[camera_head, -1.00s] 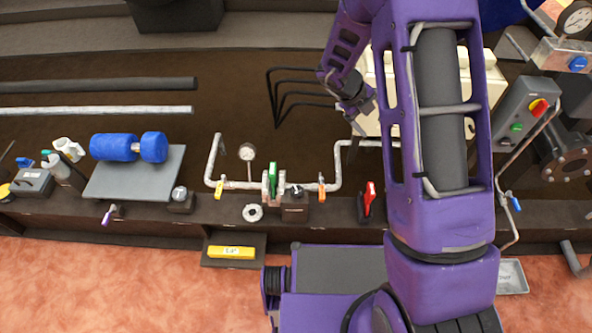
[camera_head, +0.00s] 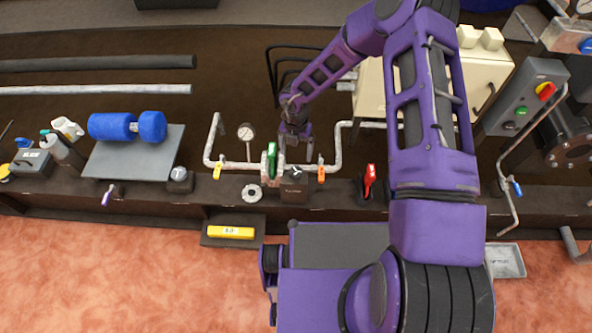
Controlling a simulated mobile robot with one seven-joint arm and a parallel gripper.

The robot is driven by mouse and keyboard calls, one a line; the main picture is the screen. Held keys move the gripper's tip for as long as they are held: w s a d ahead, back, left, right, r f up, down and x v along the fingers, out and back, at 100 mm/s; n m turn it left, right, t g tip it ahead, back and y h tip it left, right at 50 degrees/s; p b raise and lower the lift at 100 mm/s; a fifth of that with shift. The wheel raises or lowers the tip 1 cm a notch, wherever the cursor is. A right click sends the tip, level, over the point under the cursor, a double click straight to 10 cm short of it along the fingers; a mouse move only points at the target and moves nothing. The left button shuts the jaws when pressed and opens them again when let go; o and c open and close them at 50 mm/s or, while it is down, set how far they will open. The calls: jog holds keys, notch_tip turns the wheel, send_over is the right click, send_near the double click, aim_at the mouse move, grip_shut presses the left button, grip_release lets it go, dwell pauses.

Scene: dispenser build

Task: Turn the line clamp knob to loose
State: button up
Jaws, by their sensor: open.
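A small grey knob (camera_head: 296,171) sits on a dark labelled box (camera_head: 294,190) at the front of the bench, just right of the green-handled valve (camera_head: 272,161). The label is too small to read and the knob's setting cannot be made out. My gripper (camera_head: 295,156) points down just behind and above this knob. It is open and looks empty. At this size I cannot tell whether the fingers touch the knob. A second grey knob (camera_head: 178,173) on a dark box stands further left.
A pale pipe (camera_head: 208,147) with a gauge (camera_head: 245,132) and yellow and orange tags runs around the gripper. A white ring (camera_head: 252,192) lies left of the box, and a red-handled switch (camera_head: 369,178) stands to the right. A yellow block (camera_head: 230,232) lies in a front tray.

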aim_at(296, 171)
notch_tip(296, 171, down, 11)
jog(key=shift+r+b, duration=0.2)
jog(key=shift+b, duration=0.6)
jog(key=c, duration=1.4)
